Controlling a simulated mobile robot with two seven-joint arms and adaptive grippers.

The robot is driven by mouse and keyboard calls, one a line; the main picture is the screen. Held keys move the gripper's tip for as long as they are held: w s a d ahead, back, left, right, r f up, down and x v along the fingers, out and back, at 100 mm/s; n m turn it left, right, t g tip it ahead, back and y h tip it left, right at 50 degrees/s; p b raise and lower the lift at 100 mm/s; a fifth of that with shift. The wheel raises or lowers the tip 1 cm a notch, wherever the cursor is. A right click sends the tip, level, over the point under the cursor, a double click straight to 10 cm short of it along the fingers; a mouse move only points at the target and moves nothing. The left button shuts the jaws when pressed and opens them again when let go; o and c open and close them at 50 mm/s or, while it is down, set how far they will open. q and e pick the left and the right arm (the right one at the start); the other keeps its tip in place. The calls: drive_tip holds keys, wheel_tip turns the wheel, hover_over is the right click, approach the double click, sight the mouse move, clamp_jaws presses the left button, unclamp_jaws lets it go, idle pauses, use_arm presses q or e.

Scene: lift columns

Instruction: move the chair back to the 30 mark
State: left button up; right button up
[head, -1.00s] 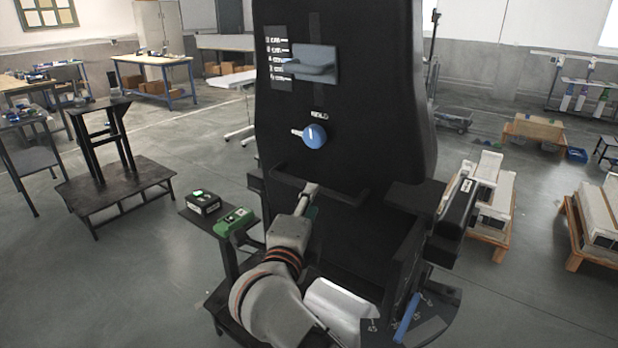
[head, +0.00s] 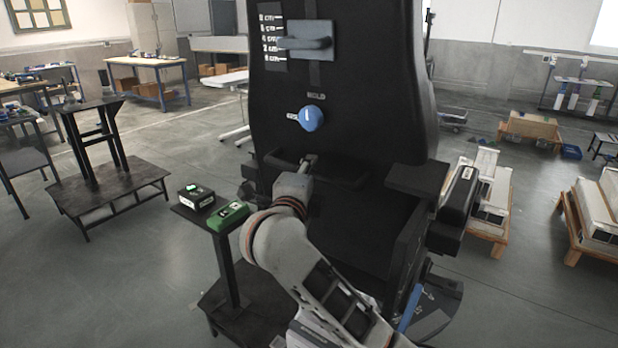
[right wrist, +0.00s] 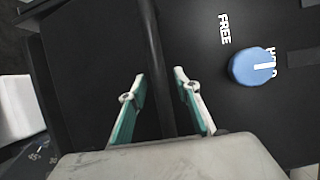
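The black chair (head: 380,100) stands upright in front of me in the head view. A black bar (head: 340,180) crosses low on the back. My right gripper (head: 308,160) is at this bar. In the right wrist view its fingers (right wrist: 158,88) are apart, with the bar (right wrist: 166,50) between them. My left gripper is out of view.
A small stand with a black box (head: 196,196) and a green box (head: 229,216) is left of the chair. A blue lever (head: 410,308) is low at the right. Pallets (head: 590,225) stand farther right.

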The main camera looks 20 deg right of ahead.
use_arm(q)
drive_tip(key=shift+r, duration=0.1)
use_arm(e)
clamp_jaws()
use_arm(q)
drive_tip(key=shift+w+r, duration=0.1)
use_arm(e)
drive_tip(key=shift+a, duration=0.1)
